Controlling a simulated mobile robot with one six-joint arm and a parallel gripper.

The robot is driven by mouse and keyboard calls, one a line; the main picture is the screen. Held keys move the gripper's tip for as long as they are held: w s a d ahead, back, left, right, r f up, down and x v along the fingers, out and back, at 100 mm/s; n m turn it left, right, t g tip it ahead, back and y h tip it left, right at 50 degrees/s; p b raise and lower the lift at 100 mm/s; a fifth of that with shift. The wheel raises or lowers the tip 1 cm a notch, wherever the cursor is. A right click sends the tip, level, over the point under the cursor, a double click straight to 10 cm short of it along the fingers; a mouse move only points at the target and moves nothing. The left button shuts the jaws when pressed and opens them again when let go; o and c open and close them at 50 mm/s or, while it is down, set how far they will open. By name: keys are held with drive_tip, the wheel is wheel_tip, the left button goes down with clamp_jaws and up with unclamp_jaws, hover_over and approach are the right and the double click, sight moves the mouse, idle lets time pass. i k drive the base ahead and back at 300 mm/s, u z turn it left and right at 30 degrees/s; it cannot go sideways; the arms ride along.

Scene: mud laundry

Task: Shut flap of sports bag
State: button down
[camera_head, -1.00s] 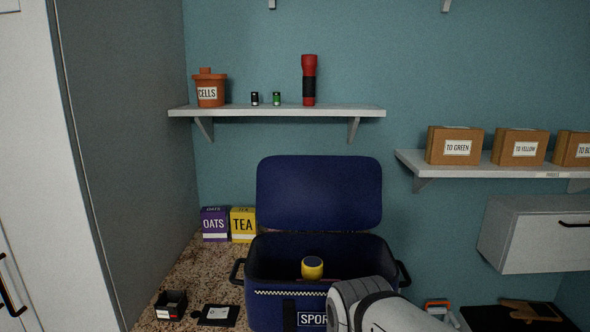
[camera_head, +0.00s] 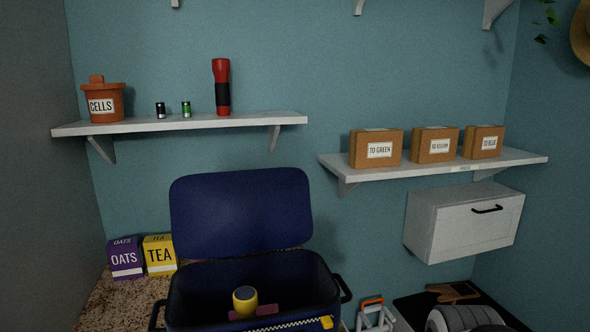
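The navy sports bag (camera_head: 320,283) stands on the speckled counter at the lower middle, cut off by the bottom edge. Its flap (camera_head: 240,212) stands raised, upright against the blue wall behind the bag. Inside the open bag a yellow cylinder with a dark top (camera_head: 245,300) shows, next to a dull reddish flat item (camera_head: 266,310). A yellow tab (camera_head: 327,322) sits on the bag's front rim by a checkered strip.
Purple oats (camera_head: 125,260) and yellow tea (camera_head: 160,256) boxes stand left of the flap. Above, a shelf (camera_head: 180,124) holds a cells jar, two batteries and a red torch. A right shelf (camera_head: 435,166) holds three cardboard boxes, above a white cabinet (camera_head: 465,222). An orange-handled item (camera_head: 373,312) stands right of the bag.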

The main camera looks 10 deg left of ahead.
sight(219, 215)
drive_tip(key=z, duration=0.2)
drive_tip(key=k, duration=0.9)
drive_tip(key=u, duration=0.85)
drive_tip(key=i, duration=1)
